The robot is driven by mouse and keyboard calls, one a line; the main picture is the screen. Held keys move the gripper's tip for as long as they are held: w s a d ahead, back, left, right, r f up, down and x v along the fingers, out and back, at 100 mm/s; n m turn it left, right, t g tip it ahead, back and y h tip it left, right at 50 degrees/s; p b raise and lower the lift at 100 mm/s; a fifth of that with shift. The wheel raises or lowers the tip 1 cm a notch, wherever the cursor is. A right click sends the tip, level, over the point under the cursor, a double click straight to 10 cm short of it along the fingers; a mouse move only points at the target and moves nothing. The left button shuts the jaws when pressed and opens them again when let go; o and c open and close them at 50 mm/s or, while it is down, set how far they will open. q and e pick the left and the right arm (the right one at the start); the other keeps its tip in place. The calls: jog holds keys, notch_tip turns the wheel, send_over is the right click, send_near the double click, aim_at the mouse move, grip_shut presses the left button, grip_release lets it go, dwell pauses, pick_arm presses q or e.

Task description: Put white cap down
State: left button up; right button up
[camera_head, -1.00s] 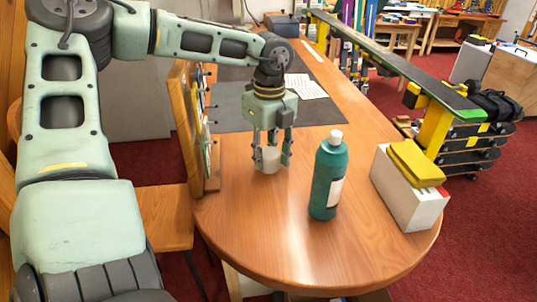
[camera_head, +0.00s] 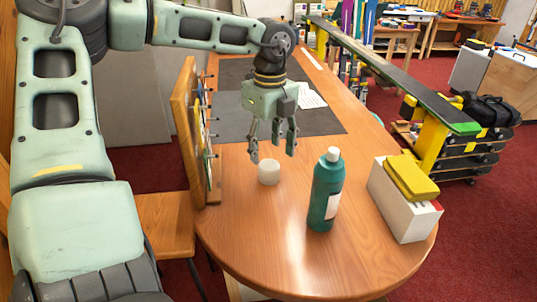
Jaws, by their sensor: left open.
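The white cap (camera_head: 268,172), a short white cylinder, stands on the wooden table (camera_head: 270,240) near the middle. My left gripper (camera_head: 272,155) is above it with its fingers spread apart. The fingers are open and hold nothing, and the cap looks clear of them. The teal bottle (camera_head: 325,195) stands upright to the right of the cap, with a white top (camera_head: 333,154) on it. My right gripper is not in view.
A white box (camera_head: 400,205) with a yellow block (camera_head: 412,178) on it stands at the table's right edge. A wooden board with pegs (camera_head: 190,130) stands upright at the left edge. A dark mat (camera_head: 230,118) with paper (camera_head: 311,97) lies behind. The table's front is clear.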

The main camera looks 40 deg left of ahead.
aim_at(269, 165)
pick_arm(q)
notch_tip(269, 165, up, 6)
jog(key=p, duration=0.2)
dwell(0.6)
